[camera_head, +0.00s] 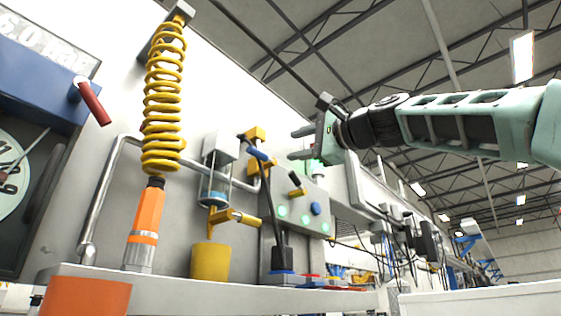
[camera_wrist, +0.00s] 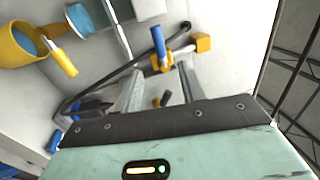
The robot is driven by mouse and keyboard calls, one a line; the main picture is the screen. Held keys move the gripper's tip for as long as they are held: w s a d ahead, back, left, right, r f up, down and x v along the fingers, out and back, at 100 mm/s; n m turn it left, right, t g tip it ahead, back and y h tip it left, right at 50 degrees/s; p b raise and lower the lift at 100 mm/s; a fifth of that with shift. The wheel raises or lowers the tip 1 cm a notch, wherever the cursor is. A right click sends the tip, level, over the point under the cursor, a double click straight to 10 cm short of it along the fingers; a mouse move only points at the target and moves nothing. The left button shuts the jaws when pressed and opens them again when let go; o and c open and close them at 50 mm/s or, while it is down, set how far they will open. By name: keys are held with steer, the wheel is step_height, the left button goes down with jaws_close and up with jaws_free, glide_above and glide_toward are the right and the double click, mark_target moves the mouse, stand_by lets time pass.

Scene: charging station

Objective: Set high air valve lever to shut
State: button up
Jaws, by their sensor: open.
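A blue lever (camera_head: 257,154) sits on the upper yellow valve (camera_head: 255,134) on the pipe by the wall, above the bench. In the wrist view the blue lever (camera_wrist: 158,40) points up in the picture from its yellow valve (camera_wrist: 161,63), just beyond my fingertips. My gripper (camera_head: 301,143) is open and empty, to the right of the lever in the head view. In the wrist view my gripper (camera_wrist: 160,80) has its two fingers apart, with the valve ahead of the gap. I see no contact with the lever.
A lower valve with a yellow handle (camera_head: 235,215) hangs over a yellow cup (camera_head: 210,262). A control box (camera_head: 305,205) with lit buttons stands below my gripper. A yellow coiled hose (camera_head: 164,100) with an orange nozzle (camera_head: 148,215) hangs left. A black hose runs near the valve.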

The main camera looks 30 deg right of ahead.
steer(key=shift+b+v, duration=0.5)
steer(key=shift+v, duration=0.7)
